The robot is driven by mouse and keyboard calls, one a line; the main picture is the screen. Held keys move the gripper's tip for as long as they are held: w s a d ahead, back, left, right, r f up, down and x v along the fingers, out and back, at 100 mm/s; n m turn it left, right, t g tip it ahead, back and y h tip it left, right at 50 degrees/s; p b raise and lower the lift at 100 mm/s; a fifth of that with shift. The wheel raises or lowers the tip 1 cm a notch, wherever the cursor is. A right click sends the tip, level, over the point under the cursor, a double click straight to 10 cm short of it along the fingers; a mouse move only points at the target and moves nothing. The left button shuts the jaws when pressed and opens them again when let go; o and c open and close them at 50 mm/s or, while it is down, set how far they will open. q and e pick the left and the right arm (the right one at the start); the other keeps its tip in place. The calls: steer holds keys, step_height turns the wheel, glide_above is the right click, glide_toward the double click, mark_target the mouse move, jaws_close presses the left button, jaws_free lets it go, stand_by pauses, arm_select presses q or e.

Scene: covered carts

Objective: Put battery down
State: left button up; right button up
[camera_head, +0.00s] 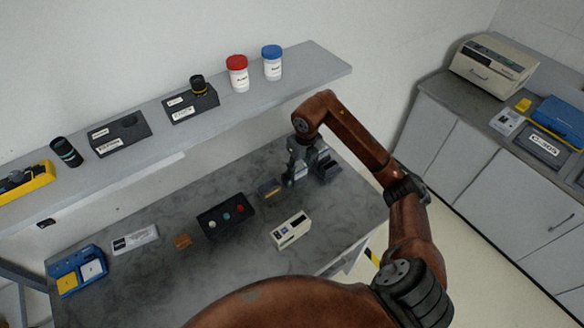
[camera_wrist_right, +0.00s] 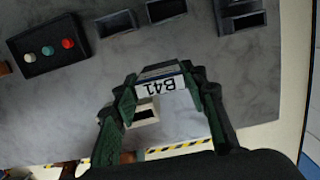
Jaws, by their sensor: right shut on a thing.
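My right gripper (camera_head: 302,174) is over the right part of the grey table. In the wrist view, the right gripper (camera_wrist_right: 170,88) is shut on the battery (camera_wrist_right: 160,83), a block with a white "B41" label that appears upside down. In the head view the gripper and arm mostly hide the battery. A cream box with a dark opening (camera_head: 291,230) stands on the table in front of the gripper. It also shows partly behind the battery in the wrist view (camera_wrist_right: 146,113). I cannot tell whether the battery touches the table. My left gripper is not in view.
A black box with coloured buttons (camera_head: 226,215) lies left of the gripper. Dark holders (camera_head: 328,172) stand close beside the gripper. A raised shelf (camera_head: 220,95) behind carries jars and black blocks. Bare tabletop (camera_head: 220,262) lies toward the front.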

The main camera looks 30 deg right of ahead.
steer(key=w+d+f, duration=0.1)
steer(key=w+f, duration=0.2)
steer(key=w+f+p, duration=0.1)
steer(key=w+f, duration=0.2)
steer(key=f, duration=0.1)
steer(key=w+d+f+p, duration=0.1)
steer(key=w+f, duration=0.2)
steer(key=shift+w+d+f, duration=0.3)
steer(key=shift+d+f, duration=0.05)
steer(key=shift+f, duration=0.2)
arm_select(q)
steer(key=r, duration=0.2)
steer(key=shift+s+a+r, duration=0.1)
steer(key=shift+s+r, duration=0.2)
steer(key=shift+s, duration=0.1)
arm_select(e)
steer(key=shift+f, duration=0.2)
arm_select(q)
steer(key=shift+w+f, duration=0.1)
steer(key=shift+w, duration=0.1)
arm_select(e)
steer(key=o, duration=1.4)
